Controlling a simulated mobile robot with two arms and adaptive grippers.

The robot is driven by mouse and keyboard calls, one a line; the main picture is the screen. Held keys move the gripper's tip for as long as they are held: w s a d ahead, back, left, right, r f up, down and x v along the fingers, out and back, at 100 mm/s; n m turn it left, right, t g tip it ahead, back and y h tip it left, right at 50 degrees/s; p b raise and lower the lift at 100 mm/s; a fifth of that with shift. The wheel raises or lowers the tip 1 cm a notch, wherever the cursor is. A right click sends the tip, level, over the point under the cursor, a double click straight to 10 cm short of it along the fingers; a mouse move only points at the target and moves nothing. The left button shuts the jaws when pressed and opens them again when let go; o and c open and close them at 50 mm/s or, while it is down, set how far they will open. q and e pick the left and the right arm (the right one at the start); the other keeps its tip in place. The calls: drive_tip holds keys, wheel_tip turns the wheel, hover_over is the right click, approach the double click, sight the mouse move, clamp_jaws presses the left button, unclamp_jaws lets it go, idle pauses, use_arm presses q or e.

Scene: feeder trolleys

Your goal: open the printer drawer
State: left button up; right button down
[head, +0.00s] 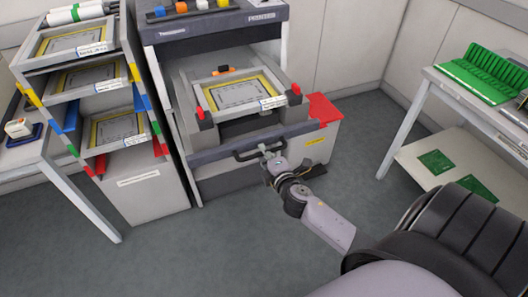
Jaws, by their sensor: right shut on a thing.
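The printer (215,32) is a grey cabinet with a dark top edge, at the upper middle of the head view. Its drawer (215,151) has a dark front that stands out from the cabinet, with a framed stencil (238,94) in view above and behind it. A dark bar handle (243,157) is on the drawer front. My right gripper (268,154) is shut on the handle near its right end; the fingers are small and partly hidden by the wrist. My left gripper is out of view.
A rack (38,56) with several framed stencils stands close on the printer's left. A white table (425,92) with green boards stands at the right. The grey floor (180,250) in front is clear.

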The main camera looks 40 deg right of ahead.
drive_tip(key=c, duration=1.6)
unclamp_jaws()
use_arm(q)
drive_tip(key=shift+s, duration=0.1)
use_arm(e)
drive_tip(key=v, duration=1.2)
